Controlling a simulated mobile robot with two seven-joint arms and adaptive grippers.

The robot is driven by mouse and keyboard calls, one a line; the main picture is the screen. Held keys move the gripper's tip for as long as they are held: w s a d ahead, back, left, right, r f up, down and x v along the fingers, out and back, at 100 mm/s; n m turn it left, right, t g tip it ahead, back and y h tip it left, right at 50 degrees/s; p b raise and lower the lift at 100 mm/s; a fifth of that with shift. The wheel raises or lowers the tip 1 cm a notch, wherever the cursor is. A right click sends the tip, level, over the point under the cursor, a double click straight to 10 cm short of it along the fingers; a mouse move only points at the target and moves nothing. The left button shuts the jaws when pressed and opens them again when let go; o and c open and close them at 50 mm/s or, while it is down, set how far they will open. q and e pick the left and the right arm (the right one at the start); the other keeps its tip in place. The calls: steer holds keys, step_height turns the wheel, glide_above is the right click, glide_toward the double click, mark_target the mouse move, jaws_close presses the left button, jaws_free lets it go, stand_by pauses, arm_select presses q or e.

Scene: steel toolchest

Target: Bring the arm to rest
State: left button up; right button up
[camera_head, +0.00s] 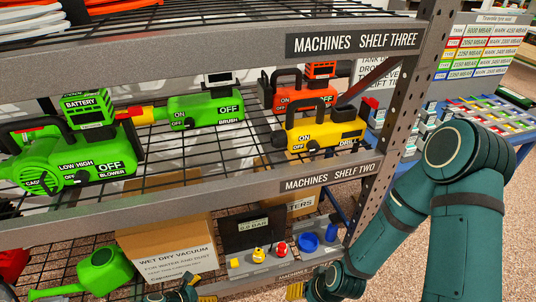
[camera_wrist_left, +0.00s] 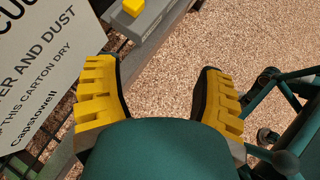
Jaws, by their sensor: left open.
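My left gripper (camera_head: 195,290) shows only in part at the bottom edge of the head view, in front of the lower shelf and the carton. In the left wrist view its two yellow ridged fingers stand wide apart (camera_wrist_left: 158,75). Speckled floor shows between them, and the gripper is open and empty. My right arm crosses the right side of the head view and bends down toward the bottom edge. A yellow finger part of my right gripper (camera_head: 295,290) shows there, but its opening is hidden.
Shelf two carries a green blower (camera_head: 70,165), a green brush machine (camera_head: 205,108) and a yellow drill (camera_head: 322,134). Below are a wet dry vacuum carton (camera_head: 168,248) and a green watering can (camera_head: 100,272). A shelf post (camera_head: 405,100) stands near my right arm.

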arm_select(q)
steer(key=s+d+r+m+g, duration=0.4)
steer(key=d+r+m+g, duration=0.15)
steer(key=d+m, duration=0.6)
steer(key=s+r+m+y, duration=0.3)
steer(key=r+m, duration=0.7)
steer(key=m, duration=0.3)
steer(key=shift+s+a+r+m, duration=0.15)
steer(key=shift+s+m, duration=0.15)
steer(key=shift+m, duration=0.05)
steer(key=shift+s, duration=0.1)
